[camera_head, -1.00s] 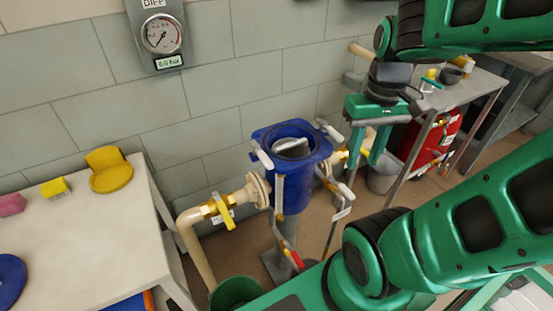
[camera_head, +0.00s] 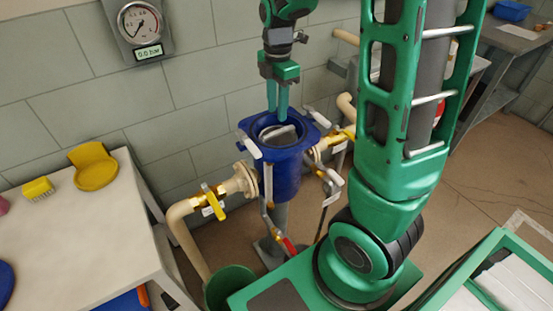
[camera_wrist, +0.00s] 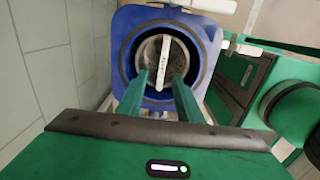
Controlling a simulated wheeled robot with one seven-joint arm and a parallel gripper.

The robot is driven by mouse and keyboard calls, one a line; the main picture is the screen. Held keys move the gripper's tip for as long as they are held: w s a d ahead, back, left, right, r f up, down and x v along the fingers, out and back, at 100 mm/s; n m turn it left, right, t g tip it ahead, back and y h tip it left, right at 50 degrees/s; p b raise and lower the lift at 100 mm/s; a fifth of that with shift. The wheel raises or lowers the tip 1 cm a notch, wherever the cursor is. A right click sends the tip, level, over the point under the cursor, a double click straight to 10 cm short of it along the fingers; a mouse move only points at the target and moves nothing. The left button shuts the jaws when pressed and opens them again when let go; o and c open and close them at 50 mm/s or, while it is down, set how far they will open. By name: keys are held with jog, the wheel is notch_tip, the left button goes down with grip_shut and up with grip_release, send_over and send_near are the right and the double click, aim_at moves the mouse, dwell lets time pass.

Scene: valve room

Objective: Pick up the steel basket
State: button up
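The steel basket (camera_head: 279,136) sits inside the open-topped blue strainer housing (camera_head: 288,175). In the wrist view, the basket's grey round interior (camera_wrist: 150,52) shows, with a pale bar handle (camera_wrist: 166,55) across its middle. My gripper (camera_head: 277,112) points down just above the housing opening. Its two green fingers are apart with nothing seen between them. In the wrist view the fingertips (camera_wrist: 160,82) lie over the near part of the opening, either side of the handle's near end. The basket's lower part is hidden in the housing.
White-handled clamps (camera_head: 250,147) stick out around the housing rim. Pipes with yellow-handled valves (camera_head: 215,201) join its sides. A pale table (camera_head: 80,235) with a yellow scoop (camera_head: 94,166) stands left. A green bucket (camera_head: 230,287) is below. A gauge (camera_head: 140,22) hangs on the wall.

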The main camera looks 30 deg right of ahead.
aim_at(278, 134)
jog(key=f, duration=1)
jog(key=shift+s+d, duration=0.2)
jog(key=shift+c, duration=0.4)
grip_shut()
dwell(0.8)
